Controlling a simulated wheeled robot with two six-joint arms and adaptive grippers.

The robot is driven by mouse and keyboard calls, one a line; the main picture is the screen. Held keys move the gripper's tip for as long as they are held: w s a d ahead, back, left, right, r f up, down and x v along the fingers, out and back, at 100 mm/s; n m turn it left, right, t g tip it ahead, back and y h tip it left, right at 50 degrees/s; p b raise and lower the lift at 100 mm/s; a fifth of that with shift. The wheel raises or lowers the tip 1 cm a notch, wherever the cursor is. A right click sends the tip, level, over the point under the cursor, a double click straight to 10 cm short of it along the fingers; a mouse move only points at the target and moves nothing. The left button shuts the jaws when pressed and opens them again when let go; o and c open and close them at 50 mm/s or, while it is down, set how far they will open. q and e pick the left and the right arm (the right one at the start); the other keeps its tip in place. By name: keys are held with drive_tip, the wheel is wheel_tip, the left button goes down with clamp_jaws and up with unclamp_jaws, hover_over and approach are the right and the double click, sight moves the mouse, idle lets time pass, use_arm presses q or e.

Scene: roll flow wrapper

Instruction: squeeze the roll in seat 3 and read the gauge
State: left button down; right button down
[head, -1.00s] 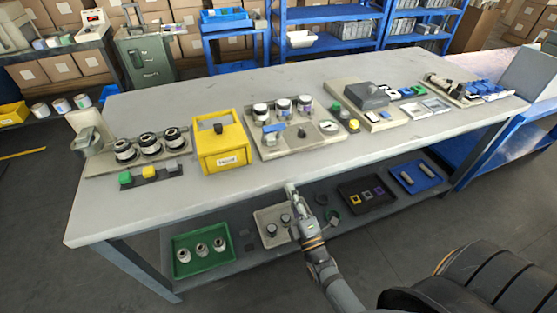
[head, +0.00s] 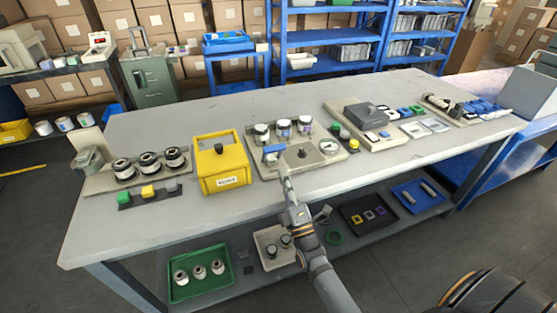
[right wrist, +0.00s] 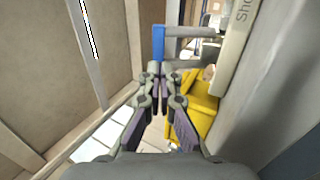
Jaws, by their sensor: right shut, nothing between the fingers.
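The beige station (head: 325,158) on the bench holds three dark rolls with pale bands: left (head: 262,132), middle (head: 284,130) and right (head: 305,127). Seat numbers are too small to read. A round white gauge (head: 330,147) sits at the station's front right; its reading is not legible. A blue-topped part (head: 273,150) and a black knob (head: 302,153) are in front of the rolls. My right gripper (head: 284,178) is shut and empty, just in front of the station, apart from the rolls. Its closed fingers show in the right wrist view (right wrist: 158,78). My left gripper is out of view.
A yellow box (head: 222,168) stands left of the station. Green and yellow buttons (head: 345,137) stand to its right. A shelf below the bench holds a green tray (head: 200,275) and other trays. The front strip of the bench top (head: 250,205) is clear.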

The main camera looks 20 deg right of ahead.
drive_tip(key=x, duration=0.5)
drive_tip(key=shift+w+r, duration=0.1)
drive_tip(key=shift+w, duration=0.15)
